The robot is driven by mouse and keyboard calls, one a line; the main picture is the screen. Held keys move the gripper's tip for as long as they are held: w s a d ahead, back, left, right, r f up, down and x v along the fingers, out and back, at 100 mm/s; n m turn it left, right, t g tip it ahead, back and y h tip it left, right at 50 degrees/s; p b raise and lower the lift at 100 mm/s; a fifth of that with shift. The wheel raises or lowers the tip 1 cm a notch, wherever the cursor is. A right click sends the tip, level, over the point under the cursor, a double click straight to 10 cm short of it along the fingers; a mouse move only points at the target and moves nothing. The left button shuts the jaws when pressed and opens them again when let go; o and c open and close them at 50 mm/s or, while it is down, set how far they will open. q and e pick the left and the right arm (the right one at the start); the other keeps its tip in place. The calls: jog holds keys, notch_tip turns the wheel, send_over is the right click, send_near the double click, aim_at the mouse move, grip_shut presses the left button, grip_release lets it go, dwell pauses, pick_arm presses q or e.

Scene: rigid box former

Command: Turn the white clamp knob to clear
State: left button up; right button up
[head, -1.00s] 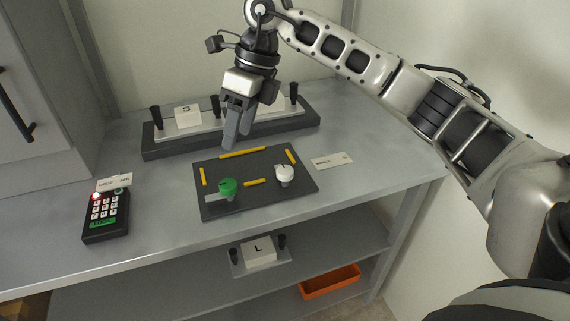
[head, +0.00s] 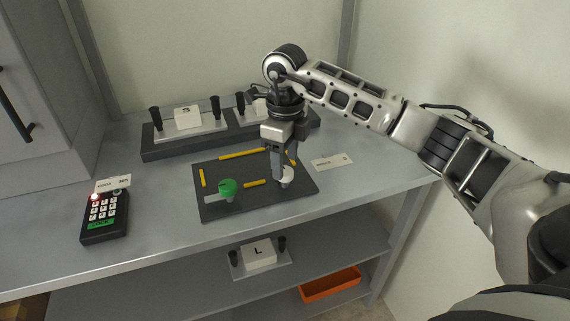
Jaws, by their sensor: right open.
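The white clamp knob (head: 288,176) stands on the right part of a dark plate (head: 235,208) on the grey bench. My right gripper (head: 277,180) is open and points down at the white knob, its fingers partly hiding the knob's left side. I cannot tell whether the fingers touch it. A green knob (head: 228,187) with a light bar beside it is on the left part of the plate. My left gripper is not in view.
Yellow strips (head: 255,183) lie on the plate. A dark rack (head: 185,150) with white blocks stands behind it. A keypad (head: 104,216) with a red light is at left, and a small label card (head: 332,162) at right. A lower shelf holds an orange bin (head: 330,284).

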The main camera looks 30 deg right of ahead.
jog(key=shift+f, duration=1.25)
jog(key=c, duration=1)
